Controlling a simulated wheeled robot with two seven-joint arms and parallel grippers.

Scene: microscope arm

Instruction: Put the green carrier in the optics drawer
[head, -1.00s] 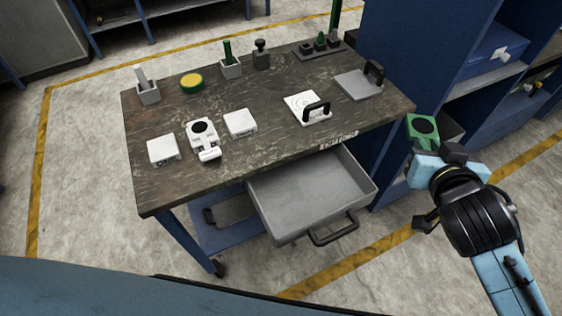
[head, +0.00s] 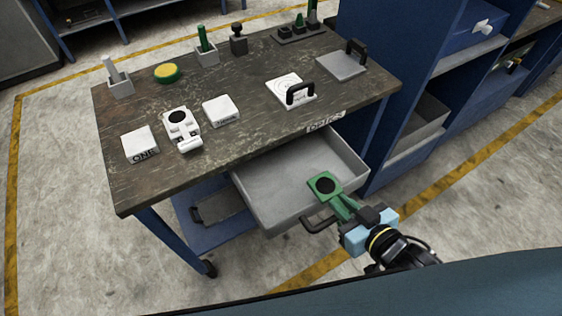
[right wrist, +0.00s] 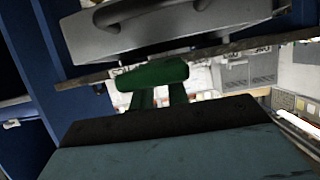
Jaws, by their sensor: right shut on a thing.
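The green carrier (head: 325,186) is a flat green plate with a dark round spot and a stem. My right gripper (head: 362,222) is shut on its stem end and holds the plate out toward the left. In the head view the plate overlaps the front right part of the open optics drawer (head: 277,179), near its front wall; its height above the drawer is hard to tell. In the right wrist view the carrier (right wrist: 152,75) shows edge-on ahead of the jaws. The drawer is grey, pulled out and looks empty. My left gripper is not in view.
The worn worktop (head: 240,140) above the drawer carries a white handled plate (head: 287,88), a grey handled plate (head: 340,66), white blocks and a yellow-green disc (head: 167,72). The drawer's black handle (head: 318,224) sticks out just left of my right gripper. Blue shelving (head: 420,105) stands to the right.

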